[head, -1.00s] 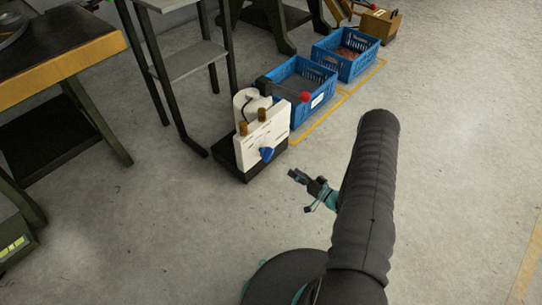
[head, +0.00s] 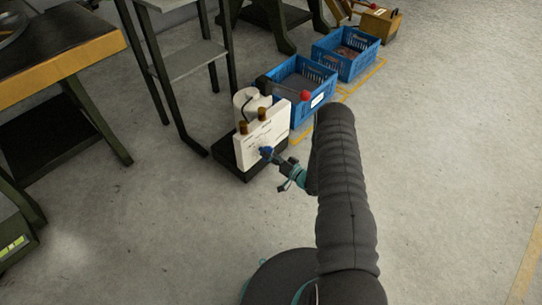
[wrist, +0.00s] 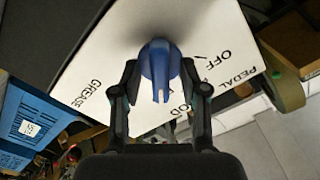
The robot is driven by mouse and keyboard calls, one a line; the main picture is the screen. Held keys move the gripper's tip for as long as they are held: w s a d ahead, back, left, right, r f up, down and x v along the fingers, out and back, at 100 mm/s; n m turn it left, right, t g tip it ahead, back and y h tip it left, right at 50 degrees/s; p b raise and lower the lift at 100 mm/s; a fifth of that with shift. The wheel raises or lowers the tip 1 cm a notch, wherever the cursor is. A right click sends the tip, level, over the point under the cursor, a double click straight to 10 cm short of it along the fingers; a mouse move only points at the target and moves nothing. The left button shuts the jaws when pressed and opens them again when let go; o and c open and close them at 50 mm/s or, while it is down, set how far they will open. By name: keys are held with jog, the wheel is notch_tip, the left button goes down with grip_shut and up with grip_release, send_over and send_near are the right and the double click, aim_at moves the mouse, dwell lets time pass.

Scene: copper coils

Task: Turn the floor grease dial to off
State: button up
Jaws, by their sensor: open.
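The grease dial (wrist: 159,68) is a blue knob on a white panel (wrist: 105,75) marked "OFF", "PEDAL", "GREASE" and a partly hidden word ending in "OD". In the wrist view the knob's pale pointer line faces the bottom of the picture, toward the partly hidden word. My gripper (wrist: 160,85) is open, with one finger on each side of the knob; I cannot tell if they touch it. In the head view my gripper (head: 279,160) is at the blue dial (head: 266,152) on the front of the white floor unit (head: 258,142).
The unit stands on a black base (head: 239,172) on the floor. A red-tipped lever (head: 304,95) sticks out beside it. Blue crates (head: 302,84) stand behind it, and a grey shelf stand (head: 190,60) is to its left. The floor in front is clear.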

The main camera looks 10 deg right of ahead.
grip_shut()
jog(key=shift+f+n+b, duration=0.1)
jog(key=shift+n+b, duration=0.2)
jog(key=n+b, duration=0.2)
jog(key=n, duration=0.1)
jog(key=shift+w+f, duration=0.1)
jog(key=n+b, duration=0.4)
jog(key=n, duration=0.1)
jog(key=n+b, duration=0.1)
jog(key=n, duration=0.2)
jog(key=shift+n, duration=0.4)
jog(key=shift+r+n, duration=0.2)
jog(key=shift+n, duration=1.5)
